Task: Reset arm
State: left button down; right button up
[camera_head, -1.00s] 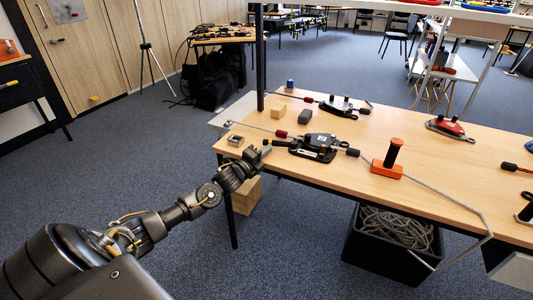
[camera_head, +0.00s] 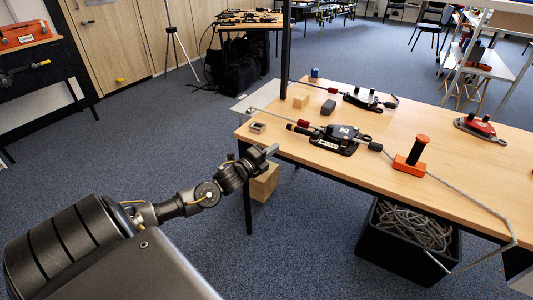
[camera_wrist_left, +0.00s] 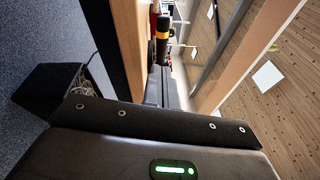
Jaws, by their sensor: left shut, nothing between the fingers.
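My left arm comes in from the lower left in the head view. Its gripper (camera_head: 265,152) is shut and empty, in front of the table's near left corner and apart from the things on the table (camera_head: 462,165). In the left wrist view a dark grey surface with rivets and a green light fills the lower part; the fingertips cannot be made out there. My right gripper is in neither view.
On the table are a black rope device (camera_head: 340,139), an orange block with a black post (camera_head: 411,158), a red device (camera_head: 481,127) and a wooden block (camera_head: 301,101). A black bin of rope (camera_head: 385,266) stands below. Open carpet lies left.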

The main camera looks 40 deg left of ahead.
pick_arm(q)
jog(key=s, duration=0.3)
jog(key=shift+s+a, duration=0.15)
jog(key=shift+s, duration=0.05)
